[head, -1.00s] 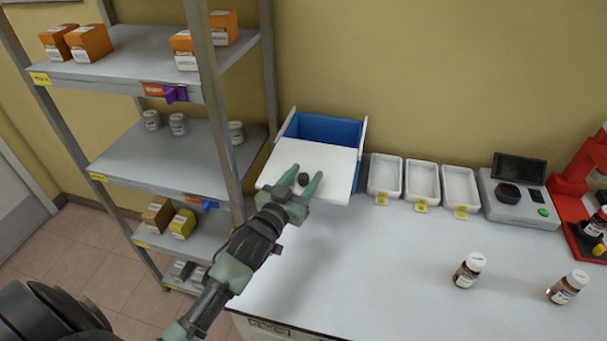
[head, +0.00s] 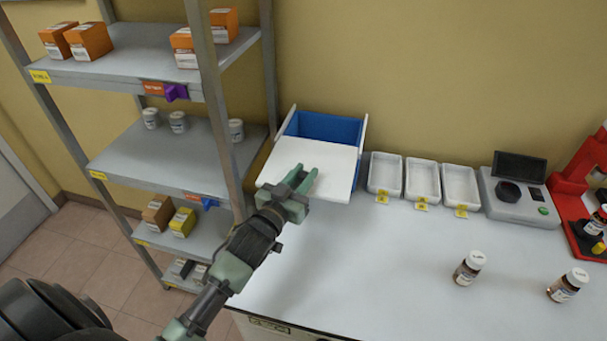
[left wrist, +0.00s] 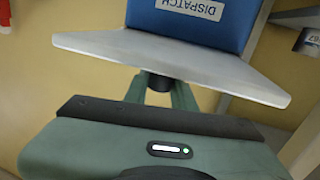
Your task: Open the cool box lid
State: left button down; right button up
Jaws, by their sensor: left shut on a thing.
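The cool box (head: 330,128) stands on the bench beside the shelf, blue inside with white edges. Its white lid (head: 328,160) covers the front part, with blue showing behind it. In the left wrist view the knob (left wrist: 159,82) shows between the fingers, against the lid (left wrist: 220,70). The blue box with a "DISPATCH" label (left wrist: 190,8) is beyond the lid there. My right gripper is not in view.
A metal shelf (head: 165,160) with boxes and jars stands close on the left. White trays (head: 422,180), a grey device (head: 520,195) and a red stand (head: 575,185) are to the right. Brown bottles (head: 468,268) stand nearer the front. The bench middle is clear.

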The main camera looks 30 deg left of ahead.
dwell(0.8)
pick_arm(q)
jog(key=shift+w+a, duration=0.15)
jog(key=shift+w, duration=1)
jog(key=c, duration=1.1)
grip_release()
jog(key=shift+s, duration=0.1)
jog(key=shift+c, duration=0.2)
jog(key=shift+s+f, duration=0.15)
jog(key=shift+s, duration=0.3)
jog(key=s+b, duration=0.2)
jog(key=s, duration=0.5)
jog(key=shift+a, duration=0.15)
jog(key=shift+w, duration=0.1)
